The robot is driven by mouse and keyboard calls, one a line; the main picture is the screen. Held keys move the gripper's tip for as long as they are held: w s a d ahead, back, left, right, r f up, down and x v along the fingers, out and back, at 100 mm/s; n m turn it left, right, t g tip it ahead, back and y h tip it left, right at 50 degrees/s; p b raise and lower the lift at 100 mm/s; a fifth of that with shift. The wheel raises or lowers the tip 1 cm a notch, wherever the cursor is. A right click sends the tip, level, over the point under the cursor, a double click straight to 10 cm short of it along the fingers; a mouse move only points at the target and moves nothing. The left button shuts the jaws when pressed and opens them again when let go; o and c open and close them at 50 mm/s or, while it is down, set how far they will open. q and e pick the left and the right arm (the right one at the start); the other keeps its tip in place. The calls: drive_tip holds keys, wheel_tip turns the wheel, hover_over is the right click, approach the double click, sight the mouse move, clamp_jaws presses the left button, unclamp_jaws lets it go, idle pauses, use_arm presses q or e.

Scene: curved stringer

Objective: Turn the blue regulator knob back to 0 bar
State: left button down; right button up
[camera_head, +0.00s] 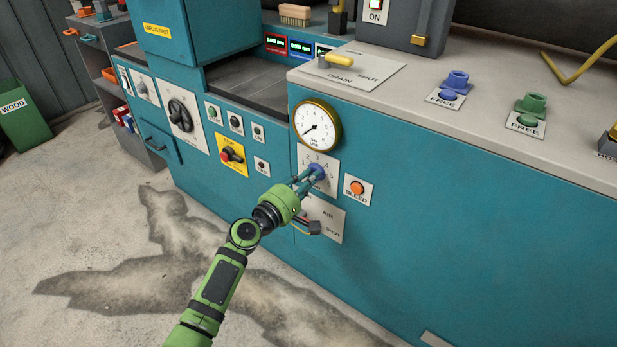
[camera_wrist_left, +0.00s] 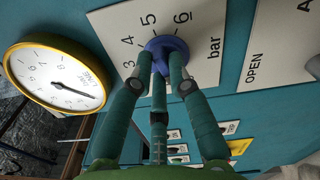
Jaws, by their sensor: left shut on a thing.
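The blue regulator knob (camera_head: 318,172) sits on a pale number plate on the teal machine front, below a round brass-rimmed gauge (camera_head: 316,125). My left gripper (camera_head: 307,177) reaches it from the front, its fingers shut around it. In the left wrist view the knob (camera_wrist_left: 168,46) is between my fingertips (camera_wrist_left: 163,66), and 3, 4, 5, 6 and "bar" show on the plate (camera_wrist_left: 120,20). The fingers hide the rest of the scale and any pointer on the knob. My right gripper is not in view.
An orange BLEED button (camera_head: 357,188) is just right of the knob. An AIR/SHUT plate (camera_head: 328,222) with a lever lies below, close to my wrist. Open floor lies in front.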

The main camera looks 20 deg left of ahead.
use_arm(q)
drive_tip(key=shift+a+r+n+p, duration=0.1)
drive_tip(key=shift+n+p, duration=0.3)
drive_tip(key=shift+n, duration=0.9)
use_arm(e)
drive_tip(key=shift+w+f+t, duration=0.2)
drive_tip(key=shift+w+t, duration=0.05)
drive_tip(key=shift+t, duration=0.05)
use_arm(q)
drive_tip(key=shift+n, duration=0.3)
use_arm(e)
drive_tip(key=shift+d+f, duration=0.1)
use_arm(q)
drive_tip(key=c, duration=1.2)
unclamp_jaws()
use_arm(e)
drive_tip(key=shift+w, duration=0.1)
use_arm(q)
drive_tip(key=v, duration=1.2)
